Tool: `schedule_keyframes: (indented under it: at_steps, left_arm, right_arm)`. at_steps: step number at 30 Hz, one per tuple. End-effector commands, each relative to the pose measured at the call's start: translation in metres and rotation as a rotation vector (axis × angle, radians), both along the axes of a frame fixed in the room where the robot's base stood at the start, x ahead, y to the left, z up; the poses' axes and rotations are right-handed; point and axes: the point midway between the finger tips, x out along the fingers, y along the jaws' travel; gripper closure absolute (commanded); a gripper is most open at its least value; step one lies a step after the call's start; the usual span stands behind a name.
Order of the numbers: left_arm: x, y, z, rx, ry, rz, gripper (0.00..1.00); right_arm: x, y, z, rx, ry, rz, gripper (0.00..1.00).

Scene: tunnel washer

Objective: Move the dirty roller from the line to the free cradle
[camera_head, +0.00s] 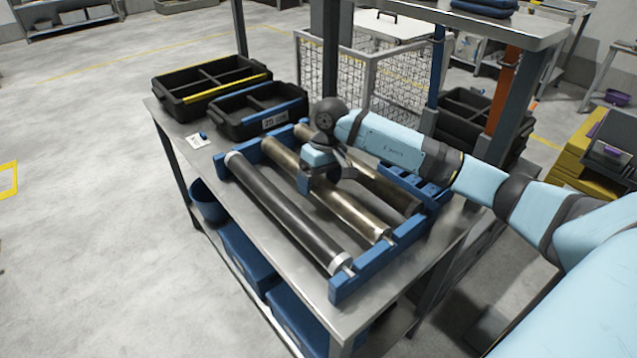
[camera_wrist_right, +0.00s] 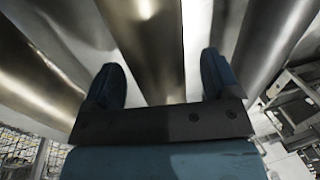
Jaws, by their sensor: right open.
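Three long rollers lie side by side on blue notched supports (camera_head: 378,262) on a steel table. The nearest roller (camera_head: 285,212) is dark grey with bright ends. The middle roller (camera_head: 352,212) and the far roller (camera_head: 385,188) are brownish and stained; I cannot tell which is the dirty one meant. My right gripper (camera_head: 325,182) is over the middle roller and hides part of it. In the right wrist view its fingers (camera_wrist_right: 163,70) are apart, with a brownish roller (camera_wrist_right: 150,35) between or beyond them; contact is unclear. My left gripper is not in view. I cannot single out the free cradle.
Two black divided bins, one yellow-edged (camera_head: 182,103) and one blue-edged (camera_head: 236,128), stand at the table's back left. A white card (camera_head: 198,141) lies beside them. A wire cage (camera_head: 400,85) stands behind. Blue boxes (camera_head: 245,256) sit under the table. Open floor lies left.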

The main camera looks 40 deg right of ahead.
Motion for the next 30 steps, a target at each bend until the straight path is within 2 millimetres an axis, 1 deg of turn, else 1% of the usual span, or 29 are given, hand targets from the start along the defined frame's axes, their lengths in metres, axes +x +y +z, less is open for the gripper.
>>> schedule_keyframes:
  at_steps: [1,6,9,12,15,18,21,30]
  left_arm:
    - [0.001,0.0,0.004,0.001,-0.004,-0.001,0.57]
    - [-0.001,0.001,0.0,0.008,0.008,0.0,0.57]
    - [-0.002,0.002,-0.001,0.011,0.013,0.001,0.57]
    - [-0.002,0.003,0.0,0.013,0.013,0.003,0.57]
    - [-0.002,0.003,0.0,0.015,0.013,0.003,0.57]
    - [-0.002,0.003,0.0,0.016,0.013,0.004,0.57]
    - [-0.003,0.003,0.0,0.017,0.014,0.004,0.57]
    - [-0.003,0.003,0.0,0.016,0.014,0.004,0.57]
  right_arm:
    - [0.002,-0.005,0.019,-0.003,-0.01,-0.002,0.18]
    - [0.003,-0.013,0.06,-0.003,-0.009,-0.002,0.18]
    - [0.003,-0.018,0.083,-0.003,-0.009,-0.003,0.18]
    - [0.003,-0.021,0.102,-0.002,-0.009,-0.003,0.18]
    - [0.003,-0.024,0.115,0.0,-0.007,-0.002,0.18]
    - [0.003,-0.026,0.123,-0.001,-0.007,-0.002,0.18]
    - [0.003,-0.026,0.127,-0.002,-0.005,-0.002,0.18]
    - [0.003,-0.026,0.128,-0.001,-0.005,-0.001,0.18]
